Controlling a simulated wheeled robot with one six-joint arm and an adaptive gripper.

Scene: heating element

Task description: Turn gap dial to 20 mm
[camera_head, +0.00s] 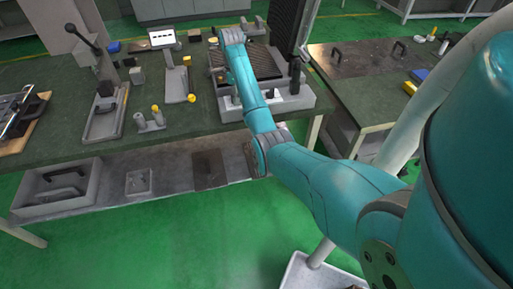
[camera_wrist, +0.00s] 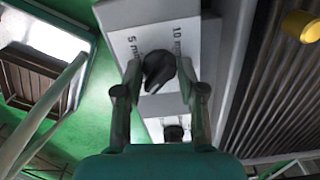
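The gap dial is a black knob (camera_wrist: 160,70) on the face of a light grey block (camera_wrist: 118,15) in the wrist view. The labels "5 mm" and "10 mm" show on the block to the upper left and upper right of the knob. The knob's narrow end points down and slightly left; no 20 mm label is visible. My gripper (camera_wrist: 159,80) has its two fingers apart, one on each side of the knob. I cannot tell whether they touch it. In the head view my arm reaches over the machine (camera_head: 289,101), and the fingers and dial cannot be made out.
A second black knob (camera_wrist: 174,132) sits lower in the wrist view. A ribbed dark panel (camera_wrist: 275,90) and a yellow cap (camera_wrist: 300,24) are to the right. In the head view, a lever press (camera_head: 105,95) and small fixtures stand left on the green bench (camera_head: 60,145).

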